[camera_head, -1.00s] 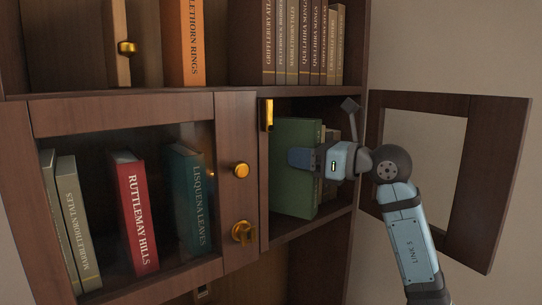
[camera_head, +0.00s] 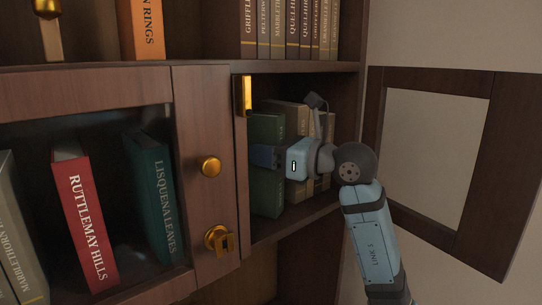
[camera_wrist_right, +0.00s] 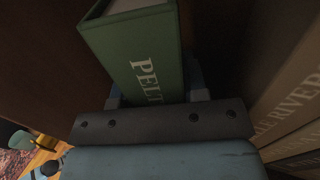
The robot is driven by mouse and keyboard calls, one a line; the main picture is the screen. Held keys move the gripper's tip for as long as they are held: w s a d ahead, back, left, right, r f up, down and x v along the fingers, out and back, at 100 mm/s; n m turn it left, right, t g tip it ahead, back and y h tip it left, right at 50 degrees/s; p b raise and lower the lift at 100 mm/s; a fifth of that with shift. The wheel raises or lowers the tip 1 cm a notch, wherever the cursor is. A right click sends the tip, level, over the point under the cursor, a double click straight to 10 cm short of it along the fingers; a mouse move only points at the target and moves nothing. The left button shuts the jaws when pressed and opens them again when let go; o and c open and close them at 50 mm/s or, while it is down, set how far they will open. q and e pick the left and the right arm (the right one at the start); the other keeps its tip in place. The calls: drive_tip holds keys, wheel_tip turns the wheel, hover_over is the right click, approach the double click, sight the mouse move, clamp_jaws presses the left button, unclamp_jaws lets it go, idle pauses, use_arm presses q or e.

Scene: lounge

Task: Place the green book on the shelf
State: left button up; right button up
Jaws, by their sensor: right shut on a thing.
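The green book (camera_head: 266,196) stands roughly upright inside the open right compartment of the shelf (camera_head: 300,224), toward its left side. My right gripper (camera_head: 264,157) is shut on the book and reaches in from the right, hiding the middle of its cover. In the right wrist view, the green book (camera_wrist_right: 140,55) sits between the fingers, its spine lettering "PELT" partly visible. I cannot tell whether its bottom touches the shelf board. My left gripper is not in view.
Tan books (camera_head: 298,118) stand right of the green book, partly behind my gripper. The compartment's framed door (camera_head: 480,175) hangs open at the right. A glazed left door with gold knob (camera_head: 211,167) is shut over a red book (camera_head: 83,220) and a teal book (camera_head: 152,180).

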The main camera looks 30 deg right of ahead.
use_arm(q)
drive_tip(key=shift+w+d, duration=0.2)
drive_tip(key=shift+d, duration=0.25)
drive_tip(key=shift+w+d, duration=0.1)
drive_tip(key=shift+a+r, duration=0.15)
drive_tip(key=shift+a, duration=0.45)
use_arm(e)
drive_tip(key=shift+s+a+f, duration=0.15)
drive_tip(key=shift+a+f, duration=0.05)
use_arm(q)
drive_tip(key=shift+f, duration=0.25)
use_arm(e)
drive_tip(key=o, duration=0.8)
drive_tip(key=shift+f, duration=0.15)
drive_tip(key=o, duration=0.4)
drive_tip(key=shift+d, duration=0.2)
use_arm(q)
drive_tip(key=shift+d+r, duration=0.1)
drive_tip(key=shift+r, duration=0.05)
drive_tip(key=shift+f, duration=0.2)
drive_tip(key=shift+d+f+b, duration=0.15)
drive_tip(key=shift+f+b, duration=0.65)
drive_tip(key=shift+b, duration=0.25)
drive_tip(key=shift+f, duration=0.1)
use_arm(e)
drive_tip(key=v, duration=0.7)
drive_tip(key=shift+s, duration=0.15)
